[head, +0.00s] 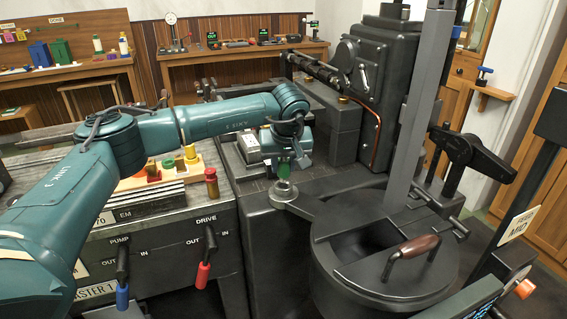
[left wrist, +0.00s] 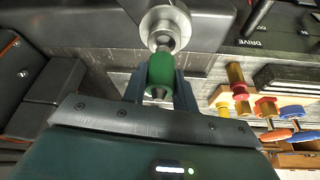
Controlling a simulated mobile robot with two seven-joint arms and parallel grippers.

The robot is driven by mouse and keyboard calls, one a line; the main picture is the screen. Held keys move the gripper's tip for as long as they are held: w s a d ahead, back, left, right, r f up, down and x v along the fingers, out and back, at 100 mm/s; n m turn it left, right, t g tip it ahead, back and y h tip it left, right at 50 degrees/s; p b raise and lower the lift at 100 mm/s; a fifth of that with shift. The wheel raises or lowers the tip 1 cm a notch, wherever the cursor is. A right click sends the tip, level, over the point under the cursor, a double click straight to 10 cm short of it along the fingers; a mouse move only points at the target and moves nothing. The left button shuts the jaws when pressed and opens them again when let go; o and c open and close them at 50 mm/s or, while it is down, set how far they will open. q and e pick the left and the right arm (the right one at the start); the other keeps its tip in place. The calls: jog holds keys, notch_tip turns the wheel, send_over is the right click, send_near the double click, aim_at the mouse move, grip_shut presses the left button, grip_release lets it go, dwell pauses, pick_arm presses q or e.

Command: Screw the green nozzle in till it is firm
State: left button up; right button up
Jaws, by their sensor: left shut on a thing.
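The green nozzle (head: 284,171) is held upright in my left gripper (head: 284,163), directly over the round grey metal fitting (head: 283,195) at the end of a dark arm. In the left wrist view the green nozzle (left wrist: 160,72) lies between the two fingers of my left gripper (left wrist: 160,80), which are shut on it. Its metallic end meets the opening of the grey ring-shaped fitting (left wrist: 166,18). How deep the nozzle sits in the fitting cannot be told. My right gripper is not in view.
A wooden holder (head: 190,163) with coloured pieces stands left of the fitting. A red-gold piece (head: 211,183) stands near it. The dark pot (head: 370,280) with a brown handle (head: 414,246) and a grey upright post (head: 412,120) stand to the right. Blue (head: 122,297) and red (head: 203,275) levers hang in front.

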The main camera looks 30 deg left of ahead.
pick_arm(q)
jog(key=shift+f+b, duration=0.6)
jog(key=shift+f, duration=0.6)
jog(key=o, duration=1)
jog(key=shift+o, duration=0.2)
jog(key=b+v, duration=0.1)
jog(key=v, duration=1.2)
jog(key=shift+r, duration=0.2)
